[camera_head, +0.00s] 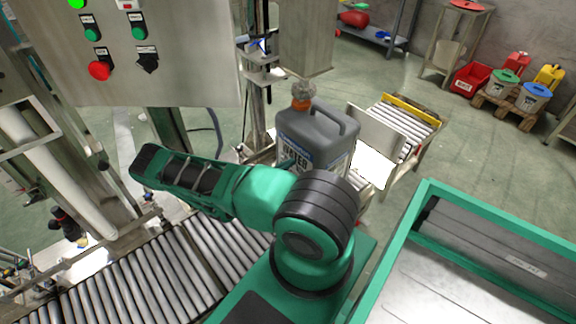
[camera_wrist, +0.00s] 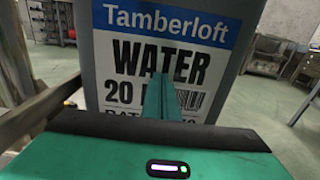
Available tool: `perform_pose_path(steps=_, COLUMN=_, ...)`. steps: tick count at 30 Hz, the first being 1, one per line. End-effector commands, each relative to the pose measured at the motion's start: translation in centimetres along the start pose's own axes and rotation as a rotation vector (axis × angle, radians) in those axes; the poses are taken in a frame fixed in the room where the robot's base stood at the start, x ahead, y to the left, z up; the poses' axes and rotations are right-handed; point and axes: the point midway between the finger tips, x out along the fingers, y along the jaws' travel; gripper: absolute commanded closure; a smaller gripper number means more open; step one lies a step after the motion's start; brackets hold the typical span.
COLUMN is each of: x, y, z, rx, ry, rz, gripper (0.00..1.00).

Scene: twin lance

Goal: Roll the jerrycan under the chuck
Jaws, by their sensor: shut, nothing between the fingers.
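The grey jerrycan (camera_head: 322,132) stands upright, with a handle on top and an orange cap (camera_head: 300,104). Its blue and white "Tamberloft WATER 20" label (camera_wrist: 180,50) fills the middle of the wrist view. A rough grey round piece, apparently the chuck (camera_head: 302,89), shows right at the cap under a steel housing (camera_head: 306,40). I cannot tell whether chuck and cap touch. My gripper (camera_wrist: 158,88) is shut and empty, its green fingers pointing at the label. I cannot tell whether they touch it. In the head view my arm hides most of my gripper and the can's lower part.
A roller conveyor (camera_head: 150,270) runs at the lower left, and another roller section (camera_head: 408,125) lies beyond the can. A control panel (camera_head: 125,50) is at the upper left. A green-framed steel table (camera_head: 470,290) stands at the right. Coloured bins (camera_head: 503,90) sit on a far pallet; open floor lies between.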

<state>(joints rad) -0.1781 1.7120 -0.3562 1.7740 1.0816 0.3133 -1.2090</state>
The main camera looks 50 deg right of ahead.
Motion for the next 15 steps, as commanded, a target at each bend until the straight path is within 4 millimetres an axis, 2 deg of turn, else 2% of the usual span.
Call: perform_pose_path(steps=15, x=1.6, y=0.1, z=0.1, rx=0.001, ry=-0.001, rz=0.003, gripper=1.00)
